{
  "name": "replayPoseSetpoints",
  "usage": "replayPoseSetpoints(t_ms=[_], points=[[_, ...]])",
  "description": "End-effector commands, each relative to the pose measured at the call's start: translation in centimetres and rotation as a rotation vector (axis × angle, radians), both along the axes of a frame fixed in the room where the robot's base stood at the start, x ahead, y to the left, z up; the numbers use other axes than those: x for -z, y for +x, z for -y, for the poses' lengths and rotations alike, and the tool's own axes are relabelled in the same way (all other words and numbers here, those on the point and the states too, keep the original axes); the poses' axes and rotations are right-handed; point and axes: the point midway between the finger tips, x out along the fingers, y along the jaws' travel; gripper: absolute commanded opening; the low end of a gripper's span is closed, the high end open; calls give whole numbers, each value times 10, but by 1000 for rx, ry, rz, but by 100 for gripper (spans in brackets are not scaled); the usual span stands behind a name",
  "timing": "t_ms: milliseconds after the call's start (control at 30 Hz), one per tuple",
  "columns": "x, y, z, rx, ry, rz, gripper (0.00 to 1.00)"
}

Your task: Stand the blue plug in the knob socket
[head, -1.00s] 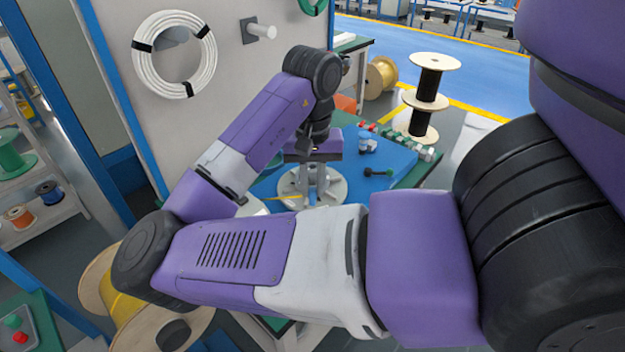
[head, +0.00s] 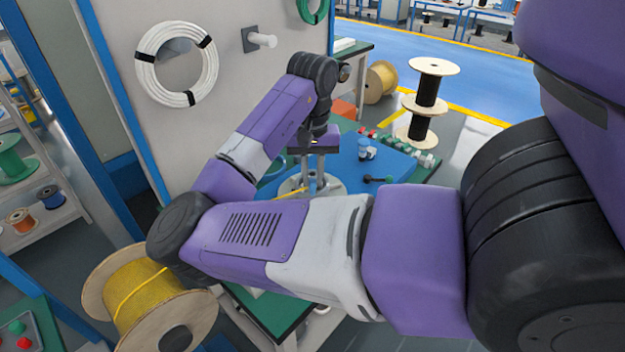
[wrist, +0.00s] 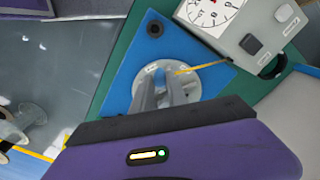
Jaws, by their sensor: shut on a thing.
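My gripper (head: 316,178) points down over a round grey disc (head: 333,185) on the blue mat. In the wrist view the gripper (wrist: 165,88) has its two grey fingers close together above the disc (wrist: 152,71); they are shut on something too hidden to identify. A small blue piece (head: 364,145) stands on the mat right of the gripper; I cannot tell if it is the plug.
A yellow stick (wrist: 203,67) lies from the disc toward a grey box with a dial (wrist: 212,14). Several small coloured parts (head: 418,156) line the green table's right side. A wall panel with a white cable coil (head: 150,68) stands at the left. A yellow spool (head: 145,297) stands in front.

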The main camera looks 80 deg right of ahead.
Motion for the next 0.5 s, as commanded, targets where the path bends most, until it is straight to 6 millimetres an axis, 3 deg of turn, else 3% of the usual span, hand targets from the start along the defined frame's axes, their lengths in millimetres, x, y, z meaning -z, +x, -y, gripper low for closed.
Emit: replayPoseSetpoints(t_ms=[500], points=[[-1, 8, 47, 1, 0, 0, 0]])
